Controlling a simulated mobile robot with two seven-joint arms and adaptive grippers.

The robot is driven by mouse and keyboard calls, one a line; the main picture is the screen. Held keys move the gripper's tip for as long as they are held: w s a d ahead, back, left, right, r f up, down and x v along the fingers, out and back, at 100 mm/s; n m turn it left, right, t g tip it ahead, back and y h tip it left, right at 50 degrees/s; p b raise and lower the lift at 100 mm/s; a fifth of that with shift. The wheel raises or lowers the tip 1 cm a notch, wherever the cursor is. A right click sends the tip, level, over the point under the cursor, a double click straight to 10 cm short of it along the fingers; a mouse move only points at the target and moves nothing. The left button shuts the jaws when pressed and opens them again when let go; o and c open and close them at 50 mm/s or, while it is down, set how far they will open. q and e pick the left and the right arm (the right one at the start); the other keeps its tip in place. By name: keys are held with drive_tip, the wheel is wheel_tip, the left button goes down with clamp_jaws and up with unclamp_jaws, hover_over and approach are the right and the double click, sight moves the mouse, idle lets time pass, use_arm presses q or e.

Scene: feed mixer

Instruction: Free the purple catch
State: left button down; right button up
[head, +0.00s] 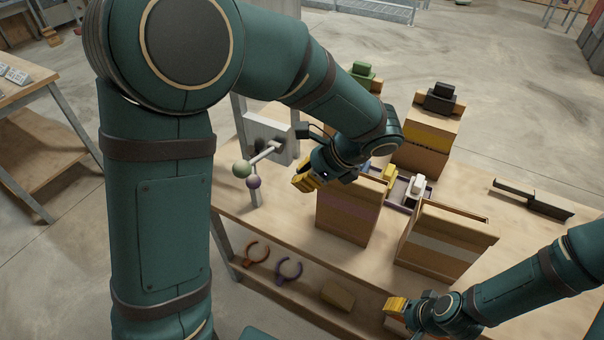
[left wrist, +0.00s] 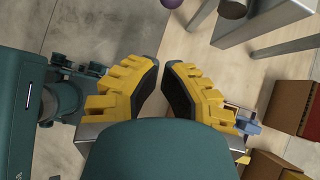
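A purple ball (left wrist: 172,3) also shows at the top edge of the left wrist view. A purple open ring (head: 289,270) lies on the lower shelf. I cannot tell which purple part is the catch. My left gripper (head: 308,184) is right of the balls, apart from them. The left wrist view shows its yellow fingers (left wrist: 162,68) with a narrow empty gap. My right gripper (head: 396,306) is low at right; its finger gap is hidden.
The bench (head: 285,212) holds several tall boxes, including one with a pink band (head: 349,211) close to my left gripper. A black bracket (head: 532,199) lies at right. An orange open ring (head: 257,253) and a block (head: 338,296) sit on the lower shelf.

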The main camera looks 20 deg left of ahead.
use_arm(q)
drive_tip(key=a+r+b+x, duration=0.1)
drive_tip(key=x, duration=0.9)
drive_tip(key=shift+a+r, duration=0.25)
drive_tip(key=shift+a, duration=0.2)
drive_tip(key=shift+s, duration=0.15)
